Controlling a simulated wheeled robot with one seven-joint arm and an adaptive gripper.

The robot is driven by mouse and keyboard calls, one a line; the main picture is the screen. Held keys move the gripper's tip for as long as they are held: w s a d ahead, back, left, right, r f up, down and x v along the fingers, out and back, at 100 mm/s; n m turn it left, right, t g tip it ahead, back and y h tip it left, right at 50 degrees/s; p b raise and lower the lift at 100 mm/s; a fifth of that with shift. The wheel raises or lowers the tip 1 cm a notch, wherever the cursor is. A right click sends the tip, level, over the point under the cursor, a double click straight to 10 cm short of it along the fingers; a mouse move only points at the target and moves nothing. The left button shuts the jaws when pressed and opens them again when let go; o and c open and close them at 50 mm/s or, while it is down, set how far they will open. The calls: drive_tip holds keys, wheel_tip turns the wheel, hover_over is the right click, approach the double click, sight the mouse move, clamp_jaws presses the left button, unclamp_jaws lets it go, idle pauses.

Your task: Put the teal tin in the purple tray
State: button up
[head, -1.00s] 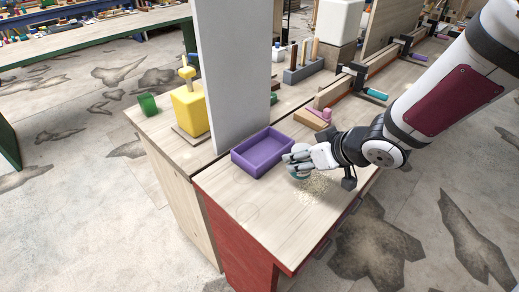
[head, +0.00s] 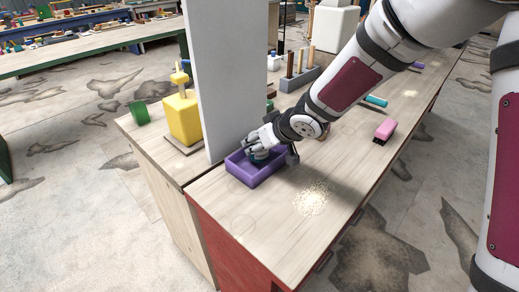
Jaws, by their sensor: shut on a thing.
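The purple tray (head: 243,178) sits on the wooden bench top, against the foot of a grey upright panel. My gripper (head: 261,146) is over the tray's far part, pointing down into it. It is shut on the teal tin (head: 260,156), which shows only as a small dark teal patch under the fingers. The tin appears within the tray's rim. I cannot tell whether it touches the tray floor. My fingers hide most of the tin and the tray's back corner.
The grey panel (head: 226,75) stands close to the left of my gripper. A yellow container (head: 184,115) and a green block (head: 139,112) are beyond it. A pink brush (head: 385,131) lies at right. Pale grains (head: 313,198) are scattered on the bench; its front is clear.

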drive_tip(key=shift+f+b, duration=0.35)
drive_tip(key=shift+f, duration=0.6)
drive_tip(key=shift+f, duration=0.1)
drive_tip(key=shift+f, duration=0.1)
drive_tip(key=o, duration=1.3)
drive_tip(key=shift+c, duration=0.2)
drive_tip(key=shift+r, duration=0.2)
drive_tip(key=p+v, duration=0.6)
drive_tip(key=v, duration=0.6)
drive_tip(key=shift+s, duration=0.1)
